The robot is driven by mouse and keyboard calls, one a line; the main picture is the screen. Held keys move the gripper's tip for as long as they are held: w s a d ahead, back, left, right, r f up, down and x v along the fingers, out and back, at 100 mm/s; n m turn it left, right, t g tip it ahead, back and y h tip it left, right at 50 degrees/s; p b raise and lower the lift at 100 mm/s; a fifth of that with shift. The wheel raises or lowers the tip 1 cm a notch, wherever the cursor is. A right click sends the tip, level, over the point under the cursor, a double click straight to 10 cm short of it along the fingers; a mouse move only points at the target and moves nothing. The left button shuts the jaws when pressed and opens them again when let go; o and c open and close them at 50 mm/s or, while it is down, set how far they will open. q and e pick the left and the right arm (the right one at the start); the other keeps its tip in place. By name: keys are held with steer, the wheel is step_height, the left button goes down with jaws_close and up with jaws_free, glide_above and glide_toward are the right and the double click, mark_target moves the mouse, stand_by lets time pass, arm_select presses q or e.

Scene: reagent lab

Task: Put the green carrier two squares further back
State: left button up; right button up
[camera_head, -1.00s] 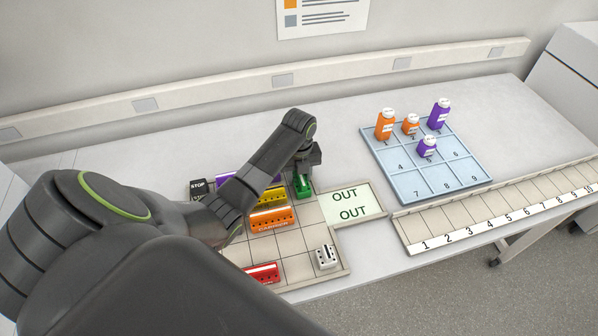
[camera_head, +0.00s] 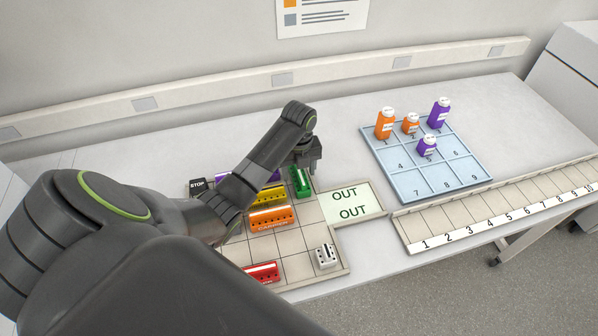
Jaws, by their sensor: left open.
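The green carrier (camera_head: 300,182) stands on the gridded board (camera_head: 292,242), at its back right, near the OUT panel (camera_head: 352,202). It lies lengthwise front to back. My left gripper (camera_head: 311,170) is above and just right of the green carrier's back end, open and apart from it as far as I can see. My right gripper is not in view.
A yellow carrier (camera_head: 267,197) and an orange carrier (camera_head: 271,218) stand left of the green one, with a purple carrier (camera_head: 273,176) partly behind my arm. The board's right middle squares are bare.

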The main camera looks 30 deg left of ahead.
arm_select(q)
step_height(320, 180, up, 4)
steer(key=shift+r+b, duration=0.1)
steer(key=shift+b, duration=0.3)
step_height(320, 180, up, 5)
steer(key=p, duration=0.2)
steer(key=shift+p, duration=0.3)
steer(key=shift+r+p, duration=0.55)
steer(key=shift+p, duration=0.05)
